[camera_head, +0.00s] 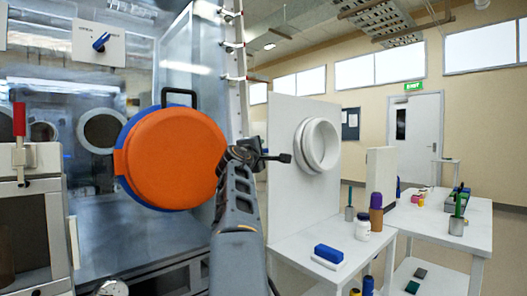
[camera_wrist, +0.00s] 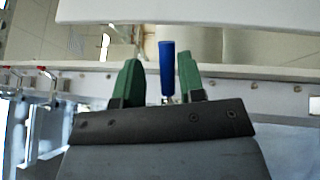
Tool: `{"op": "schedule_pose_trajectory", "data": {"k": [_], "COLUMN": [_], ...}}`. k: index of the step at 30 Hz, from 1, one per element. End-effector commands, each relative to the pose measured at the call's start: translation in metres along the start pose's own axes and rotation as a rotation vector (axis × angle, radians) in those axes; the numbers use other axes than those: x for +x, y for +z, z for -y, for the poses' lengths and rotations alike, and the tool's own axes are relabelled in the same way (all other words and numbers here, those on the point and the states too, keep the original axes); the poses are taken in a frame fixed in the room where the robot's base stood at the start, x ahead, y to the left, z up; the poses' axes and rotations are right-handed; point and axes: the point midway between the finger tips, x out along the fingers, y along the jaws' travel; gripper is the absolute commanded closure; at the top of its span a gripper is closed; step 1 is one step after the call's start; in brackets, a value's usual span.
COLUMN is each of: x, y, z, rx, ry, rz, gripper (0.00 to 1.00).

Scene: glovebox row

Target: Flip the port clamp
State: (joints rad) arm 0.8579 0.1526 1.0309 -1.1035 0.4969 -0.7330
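My gripper (camera_wrist: 158,62) shows two green fingers standing apart in the wrist view. An upright blue handle (camera_wrist: 167,68) on a thin metal stem shows in the gap between them, nearer the right finger. It may be the port clamp's handle; I cannot tell whether it is between the fingers or beyond them. No finger is seen closed on it. In the head view my gripper (camera_head: 250,156) is a dark shape right of the round orange port cover (camera_head: 172,158), which has a blue rim and a black handle on top. The blue handle is not clearly seen there.
A red-handled clamp (camera_head: 19,120) stands at the far left. A white panel (camera_head: 97,45) carries a blue knob. A white panel with a round port (camera_head: 318,144) stands right of my arm. White tables hold a blue block (camera_head: 328,253), a jar (camera_head: 363,229) and bottles.

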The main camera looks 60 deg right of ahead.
Motion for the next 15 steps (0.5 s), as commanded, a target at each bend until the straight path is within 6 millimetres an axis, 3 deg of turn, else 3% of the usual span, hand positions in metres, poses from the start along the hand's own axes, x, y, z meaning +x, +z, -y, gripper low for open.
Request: {"op": "schedule_pose_trajectory", "data": {"k": [9, 15], "x": [0.001, -0.023], "y": [0.008, 0.008], "z": [0.002, 0.004], "rx": [0.001, 0.002], "ry": [-0.003, -0.002], "rz": [0.016, 0.016], "gripper": [0.59, 0.59]}}
